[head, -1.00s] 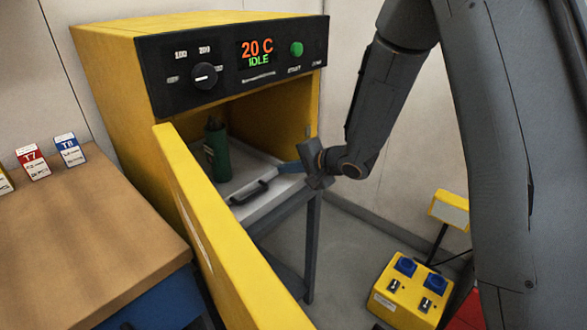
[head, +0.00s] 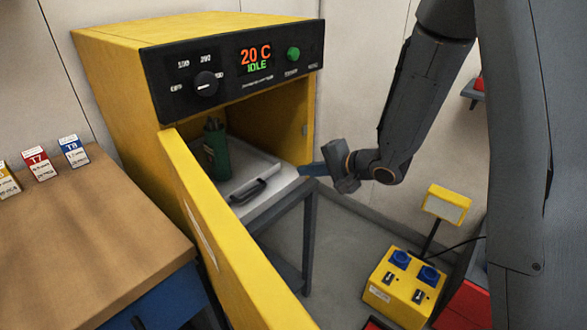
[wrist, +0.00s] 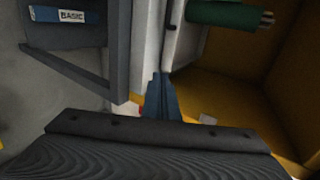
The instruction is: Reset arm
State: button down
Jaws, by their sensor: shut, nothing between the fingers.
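My gripper (head: 314,170) is shut and empty, its blue fingers pointing left. It is just outside the right side of the yellow oven (head: 110,85), close to the front right of the tray and apart from the canister. The fingers also show in the wrist view (wrist: 163,98). The oven door (head: 215,230) hangs open, and the panel reads 20 C, IDLE. Inside, a green canister (head: 216,150) with rod ends showing at its top stands upright on a pale tray (head: 262,168) with a dark handle. The canister appears sideways at the wrist view's top (wrist: 222,13).
A wooden bench (head: 90,230) with several small labelled boxes (head: 73,151) stands at left. A yellow box with blue sockets (head: 402,285) and a lamp-like yellow panel (head: 447,205) are at lower right. A blue BASIC pack (wrist: 65,14) shows in the wrist view.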

jog(key=s+d+r+n+g+h+p, duration=0.1)
jog(key=s+d+n+h, duration=0.1)
jog(key=s+d+h, duration=0.45)
jog(key=s+d+r+n+g+h, duration=0.1)
jog(key=s+d+r+n+h, duration=0.15)
jog(key=d, duration=0.65)
jog(key=s+a+r+n+g, duration=0.1)
jog(key=s+n+g, duration=0.3)
jog(key=s, duration=1.4)
jog(key=shift+s+r+g, duration=0.15)
jog(key=shift+s+g, duration=0.05)
jog(key=shift+g, duration=0.8)
